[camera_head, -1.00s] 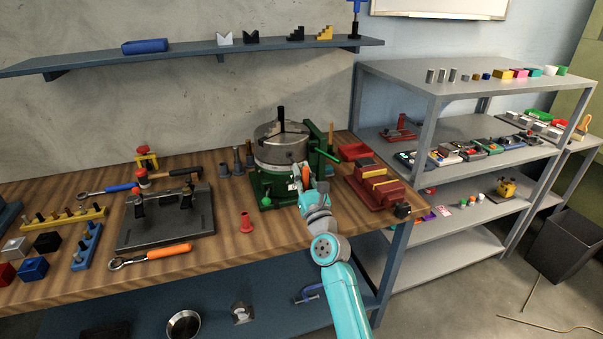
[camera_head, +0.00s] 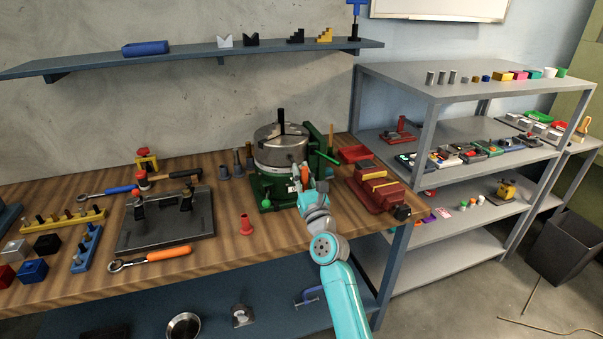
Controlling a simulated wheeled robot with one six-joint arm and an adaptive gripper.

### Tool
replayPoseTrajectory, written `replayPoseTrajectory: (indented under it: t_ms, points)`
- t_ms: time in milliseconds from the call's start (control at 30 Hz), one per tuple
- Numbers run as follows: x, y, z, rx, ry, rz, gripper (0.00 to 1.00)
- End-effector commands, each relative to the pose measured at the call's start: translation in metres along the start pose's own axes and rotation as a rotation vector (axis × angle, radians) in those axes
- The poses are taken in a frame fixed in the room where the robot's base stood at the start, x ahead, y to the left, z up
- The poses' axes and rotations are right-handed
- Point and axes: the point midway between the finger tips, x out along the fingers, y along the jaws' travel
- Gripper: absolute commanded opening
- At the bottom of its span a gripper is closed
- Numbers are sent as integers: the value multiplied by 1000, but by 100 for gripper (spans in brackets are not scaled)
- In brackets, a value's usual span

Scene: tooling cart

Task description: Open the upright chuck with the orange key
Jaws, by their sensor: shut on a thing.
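The upright chuck (camera_head: 279,153) is a grey metal cylinder with dark jaws on top, on a green base (camera_head: 268,188) on the wooden bench. My gripper (camera_head: 301,182) is at the chuck's front right side, low against it. It is shut on the orange key (camera_head: 304,172), of which only a small orange patch shows between the fingers. The fingers and arm hide most of the key. I cannot tell whether its tip sits in the chuck's socket.
A red vise (camera_head: 375,188) stands close to the right, with a green lever (camera_head: 327,157) between it and the chuck. A red funnel-shaped piece (camera_head: 246,225) stands in front. A dark fixture plate (camera_head: 165,222) and an orange-handled ratchet (camera_head: 150,257) lie left.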

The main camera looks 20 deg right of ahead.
Motion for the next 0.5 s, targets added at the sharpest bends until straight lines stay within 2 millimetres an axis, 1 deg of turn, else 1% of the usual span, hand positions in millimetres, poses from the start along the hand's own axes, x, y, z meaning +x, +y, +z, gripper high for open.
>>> replayPoseTrajectory:
  t_ms: [267, 500]
  points:
    - [2, 0, 0, 0, -1, 0, 0]
    - [9, 0, -3, 1, -1, 0, 0]
